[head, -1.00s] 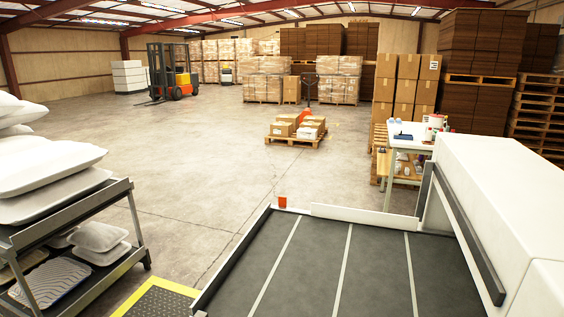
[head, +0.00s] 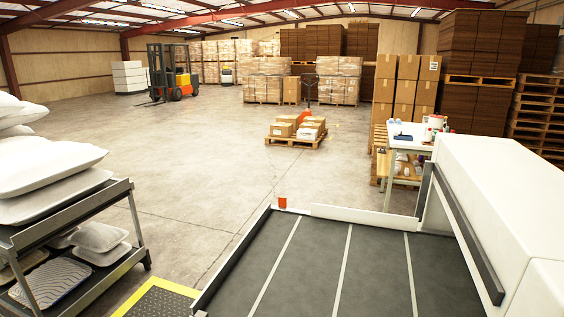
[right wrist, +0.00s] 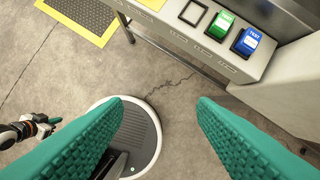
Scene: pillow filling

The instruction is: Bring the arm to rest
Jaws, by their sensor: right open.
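Neither of my grippers shows in the head view. In the right wrist view my right gripper (right wrist: 160,103) is open, its two green ribbed fingers wide apart with nothing between them.
The head view shows a dark conveyor belt (head: 325,265) beside a white machine (head: 490,190). A rack (head: 80,230) with white pillows stands at left. A yellow-edged mat (head: 160,299) lies on the floor. A white worktable (head: 404,146) stands behind the belt. Open floor stretches beyond.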

